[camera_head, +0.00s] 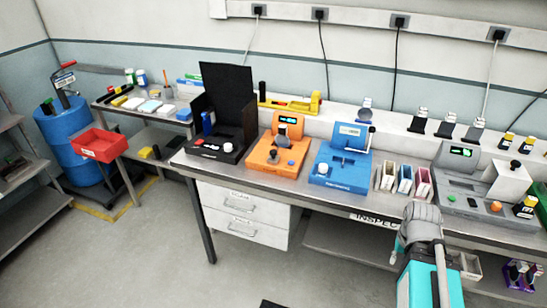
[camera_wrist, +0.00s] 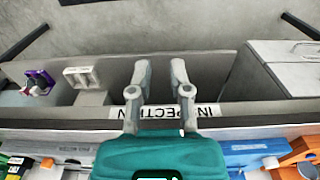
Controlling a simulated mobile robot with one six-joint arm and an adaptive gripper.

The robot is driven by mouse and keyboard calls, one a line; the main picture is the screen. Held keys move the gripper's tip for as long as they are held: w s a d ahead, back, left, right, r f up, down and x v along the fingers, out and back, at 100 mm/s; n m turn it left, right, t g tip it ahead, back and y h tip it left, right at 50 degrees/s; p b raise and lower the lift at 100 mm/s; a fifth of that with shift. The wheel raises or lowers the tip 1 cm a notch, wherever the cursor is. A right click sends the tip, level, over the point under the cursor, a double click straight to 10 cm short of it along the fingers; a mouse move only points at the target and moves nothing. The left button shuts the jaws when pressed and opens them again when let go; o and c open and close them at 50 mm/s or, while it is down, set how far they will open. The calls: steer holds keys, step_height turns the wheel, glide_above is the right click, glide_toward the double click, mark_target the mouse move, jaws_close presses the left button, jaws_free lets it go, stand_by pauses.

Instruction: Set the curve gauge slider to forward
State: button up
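Four bench devices stand on the inspection bench: a black one (camera_head: 220,140) with a raised dark panel, an orange one (camera_head: 272,157) with a small lit display, a blue one (camera_head: 338,170) with a display and a side lever, and a grey one (camera_head: 462,193) with a lit display. Their labels are too small to read, so I cannot tell which is the curve gauge or where its slider is set. In the wrist view my gripper (camera_wrist: 160,72) has its two fingers apart with nothing between them, over the bench's front edge. The blue device (camera_wrist: 252,148) is partly cut off there.
The inspection bench's front edge (camera_wrist: 60,124) crosses the wrist view. White drawers (camera_head: 245,215) hang below it. Small coloured holders (camera_head: 404,180) stand between the blue and grey devices. A red bin (camera_head: 100,146) and a blue drum (camera_head: 70,140) are at left.

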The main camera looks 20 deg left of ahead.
steer(key=shift+w+f, duration=0.1)
steer(key=shift+w, duration=0.1)
jaws_close()
steer(key=w+a+n+t+h+b, duration=0.5)
steer(key=w+a+n+t+b, duration=0.45)
steer(key=w+a+n, duration=0.6)
steer(key=a+r+n+t+y+b, duration=0.3)
steer(key=a+n+t+y+b, duration=0.3)
steer(key=a+n, duration=1.7)
steer(key=s+a+t+y, duration=0.1)
steer(key=a+t+y, duration=0.1)
steer(key=a, duration=0.4)
steer(key=shift+a+r+y, duration=0.15)
steer(key=shift+a+y, duration=0.05)
steer(key=shift+y, duration=0.6)
steer(key=shift+w+n, duration=0.15)
steer(key=shift+n, duration=0.1)
